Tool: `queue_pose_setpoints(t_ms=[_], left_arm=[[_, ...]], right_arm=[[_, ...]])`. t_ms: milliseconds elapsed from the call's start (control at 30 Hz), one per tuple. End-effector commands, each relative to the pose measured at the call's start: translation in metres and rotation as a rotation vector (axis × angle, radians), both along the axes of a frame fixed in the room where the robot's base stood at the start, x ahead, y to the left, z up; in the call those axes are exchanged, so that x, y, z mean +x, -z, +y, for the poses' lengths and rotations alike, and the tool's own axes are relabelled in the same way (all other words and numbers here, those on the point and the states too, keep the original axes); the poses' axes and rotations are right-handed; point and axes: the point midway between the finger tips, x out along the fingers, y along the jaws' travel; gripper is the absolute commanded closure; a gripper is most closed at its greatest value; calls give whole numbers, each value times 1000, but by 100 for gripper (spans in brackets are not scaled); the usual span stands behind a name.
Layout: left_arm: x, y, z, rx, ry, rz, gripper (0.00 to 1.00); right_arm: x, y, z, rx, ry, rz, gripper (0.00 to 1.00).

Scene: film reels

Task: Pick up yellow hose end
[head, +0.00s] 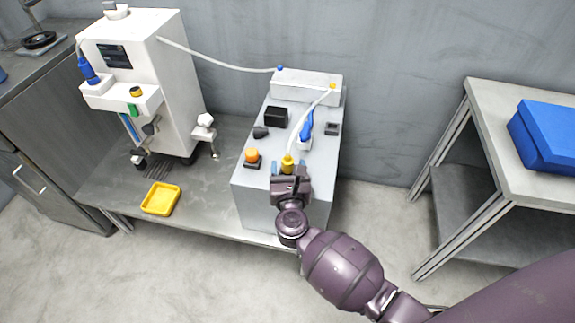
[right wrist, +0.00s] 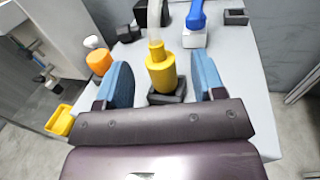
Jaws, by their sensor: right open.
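The yellow hose end (head: 287,162) stands upright in a small dark holder on top of the light grey box (head: 258,196). A pale hose runs from its top to a yellow fitting (head: 333,87) at the back. In the right wrist view the yellow hose end (right wrist: 162,70) is between the two blue fingers, with a gap on each side. My right gripper (head: 287,169) is open around it at the box's front edge; in the right wrist view the gripper (right wrist: 164,85) holds nothing. My left gripper is not in view.
A blue hose end (head: 306,126) stands behind, to the right. An orange knob (head: 252,156) is close on the left, with a black block (head: 275,117) behind it. A white machine (head: 160,75) and yellow tray (head: 161,198) are left. A blue case (head: 548,135) sits on the right table.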

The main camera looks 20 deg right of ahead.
Motion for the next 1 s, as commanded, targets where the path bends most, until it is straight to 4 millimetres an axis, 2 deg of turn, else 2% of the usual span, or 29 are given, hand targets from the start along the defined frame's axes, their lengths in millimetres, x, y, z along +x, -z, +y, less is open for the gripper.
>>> queue_pose_setpoints(t_ms=[200, 500, 833, 867, 1000], left_arm=[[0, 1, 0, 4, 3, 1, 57], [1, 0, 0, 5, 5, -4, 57], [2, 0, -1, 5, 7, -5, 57], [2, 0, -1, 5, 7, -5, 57], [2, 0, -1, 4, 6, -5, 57]], right_arm=[[23, 1, -8, -3, 0, 2, 37], [26, 0, -9, -2, 1, 1, 37], [26, 0, -9, -2, 1, 1, 88], [26, 0, -9, -2, 1, 1, 91], [26, 0, -9, -2, 1, 1, 92]])
